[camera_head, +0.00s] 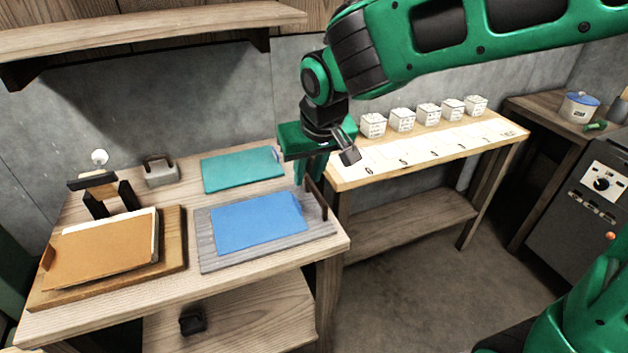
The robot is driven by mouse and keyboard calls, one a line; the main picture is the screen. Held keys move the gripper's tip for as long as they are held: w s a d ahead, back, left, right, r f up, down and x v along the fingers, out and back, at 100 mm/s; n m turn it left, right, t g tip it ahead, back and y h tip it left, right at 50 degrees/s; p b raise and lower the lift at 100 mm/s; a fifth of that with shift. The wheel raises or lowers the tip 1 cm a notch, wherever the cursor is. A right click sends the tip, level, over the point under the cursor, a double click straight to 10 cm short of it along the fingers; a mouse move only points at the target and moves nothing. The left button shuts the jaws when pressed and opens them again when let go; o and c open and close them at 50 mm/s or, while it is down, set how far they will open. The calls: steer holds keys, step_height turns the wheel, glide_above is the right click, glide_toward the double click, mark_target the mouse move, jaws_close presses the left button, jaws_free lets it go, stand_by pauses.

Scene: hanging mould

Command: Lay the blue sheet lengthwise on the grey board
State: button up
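The blue sheet (258,222) lies flat on the grey board (207,263), its long side running roughly along the board's long side. Bare board shows around the sheet, most at the left and front. My gripper (308,180) points down near that right end, above or just behind the bar. It appears apart from the sheet. The gap between its fingers is too small to make out. I see nothing hanging from it.
A teal sheet (242,170) lies behind the board. A wooden board with an orange-brown cover (103,250) and a dark clamp-like stand (97,190) are at left, near a grey handled block (161,170). A side table (440,150) holds white cubes. A shelf (150,30) overhangs the back left.

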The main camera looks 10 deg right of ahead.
steer(key=shift+r, duration=0.1)
steer(key=s+d+m+g+h, duration=0.1)
steer(key=s+d+m, duration=0.25)
steer(key=d, duration=1.05)
steer(key=s+d+m+g+h, duration=0.15)
steer(key=s+d, duration=0.35)
steer(key=d, duration=0.8)
steer(key=s+d+f+m+g, duration=0.1)
steer(key=s+d, duration=0.3)
steer(key=s, duration=0.4)
steer(key=s+d+f+m+y, duration=0.1)
steer(key=s+d+f+m, duration=0.1)
steer(key=s+d, duration=0.3)
steer(key=s+m, duration=0.1)
steer(key=s, duration=0.1)
steer(key=shift+s+m+g, duration=0.3)
steer(key=shift+s+g, duration=0.05)
steer(key=shift+s, duration=0.05)
steer(key=shift+y, duration=0.25)
